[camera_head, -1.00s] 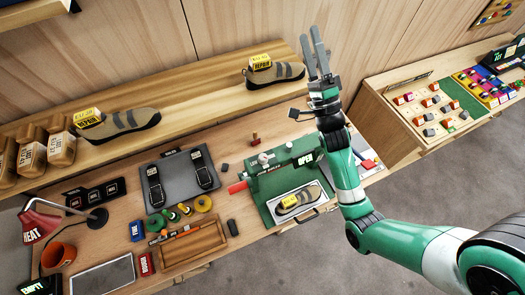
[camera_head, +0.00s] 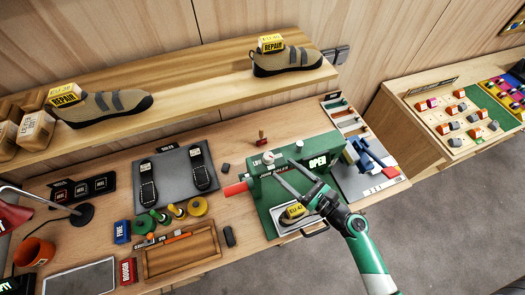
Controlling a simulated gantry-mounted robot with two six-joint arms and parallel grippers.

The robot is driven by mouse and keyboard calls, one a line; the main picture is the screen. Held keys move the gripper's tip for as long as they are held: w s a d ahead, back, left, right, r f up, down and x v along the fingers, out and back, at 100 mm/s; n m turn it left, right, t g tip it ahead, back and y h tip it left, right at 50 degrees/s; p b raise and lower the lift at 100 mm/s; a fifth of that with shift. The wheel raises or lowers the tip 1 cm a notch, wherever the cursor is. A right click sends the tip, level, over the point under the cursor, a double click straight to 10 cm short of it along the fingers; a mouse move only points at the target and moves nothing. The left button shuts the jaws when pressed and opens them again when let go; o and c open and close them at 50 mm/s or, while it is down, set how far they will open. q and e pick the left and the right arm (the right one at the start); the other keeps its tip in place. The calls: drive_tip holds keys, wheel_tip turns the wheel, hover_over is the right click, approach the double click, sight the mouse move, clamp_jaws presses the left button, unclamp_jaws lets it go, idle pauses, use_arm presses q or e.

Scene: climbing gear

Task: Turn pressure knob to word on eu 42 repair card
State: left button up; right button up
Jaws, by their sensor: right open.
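The green press (camera_head: 262,197) stands on the bench with an "OPEN" sign (camera_head: 318,162). A small pale round knob (camera_head: 268,157) sits on its top bar, with a "LOW" label to its left. Other knob words are too small to read. A tan shoe with a yellow card (camera_head: 294,211) lies in the press tray. Yellow repair cards stand on the right shelf shoe (camera_head: 271,44) and the left shelf shoe (camera_head: 64,95); their sizes are hard to read. My right gripper (camera_head: 286,172) is open and empty, its fingertips close to the knob. Contact cannot be told. My left gripper is out of view.
A red handle (camera_head: 235,189) juts from the press's left side. A dark mat (camera_head: 175,173) with two soles lies left of the press. A wooden tray (camera_head: 180,262) is in front of the mat. A tool rack (camera_head: 350,125) and blue and grey parts stand to the right.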

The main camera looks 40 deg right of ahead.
sight(261, 154)
drive_tip(key=w, duration=1.1)
drive_tip(key=shift+w+a, duration=0.1)
drive_tip(key=shift+w, duration=0.05)
clamp_jaws()
